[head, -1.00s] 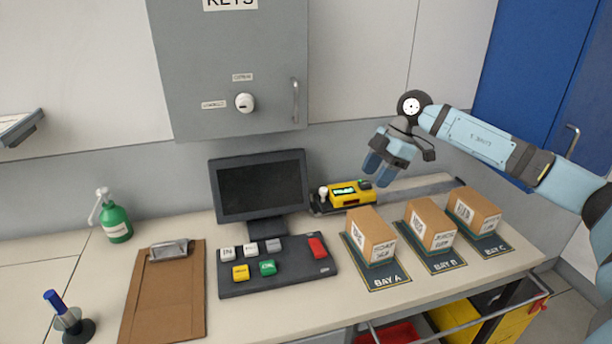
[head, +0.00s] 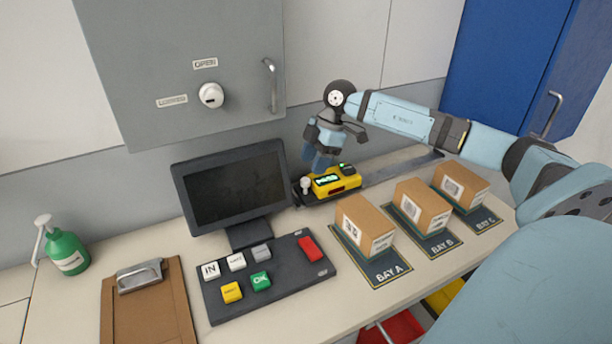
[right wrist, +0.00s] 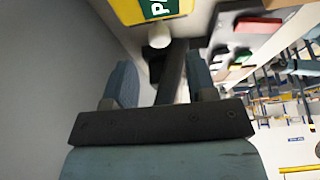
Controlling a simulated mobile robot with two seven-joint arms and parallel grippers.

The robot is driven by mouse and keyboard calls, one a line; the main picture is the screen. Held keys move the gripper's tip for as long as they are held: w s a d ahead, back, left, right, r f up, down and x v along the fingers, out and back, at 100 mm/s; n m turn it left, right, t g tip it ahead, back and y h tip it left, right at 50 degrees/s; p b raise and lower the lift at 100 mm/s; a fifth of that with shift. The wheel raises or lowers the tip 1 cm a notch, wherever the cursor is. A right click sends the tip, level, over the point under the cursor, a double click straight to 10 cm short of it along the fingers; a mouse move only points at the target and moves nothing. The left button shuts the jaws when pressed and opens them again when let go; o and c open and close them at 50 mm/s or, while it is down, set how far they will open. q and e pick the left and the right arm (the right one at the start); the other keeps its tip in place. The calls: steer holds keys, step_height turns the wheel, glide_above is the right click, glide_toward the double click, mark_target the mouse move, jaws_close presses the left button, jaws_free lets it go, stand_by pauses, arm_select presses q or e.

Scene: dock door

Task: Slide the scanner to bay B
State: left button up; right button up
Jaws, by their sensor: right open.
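The yellow scanner (head: 335,187) with a lit green display sits on a dark rail (head: 400,166) at the back of the counter, behind the bay A box. A whitish knob (head: 306,183) stands at its left end. My right gripper (head: 318,164) points down just above and behind the scanner's left part. In the right wrist view its open fingers (right wrist: 160,82) are apart and empty, with the knob (right wrist: 160,36) beyond their tips and the scanner (right wrist: 150,10) at the top edge. The bay B mat (head: 440,243) lies right of the bay A mat (head: 385,272). My left gripper is out of view.
Boxes stand on bay A (head: 362,226), bay B (head: 421,205) and bay C (head: 460,187), in front of the rail. A monitor (head: 230,188) stands close left of the scanner. A button panel (head: 265,280) lies before it. The rail right of the scanner looks clear.

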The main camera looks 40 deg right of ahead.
mark_target(306, 179)
steer(key=shift+x, duration=2.7)
jaws_close()
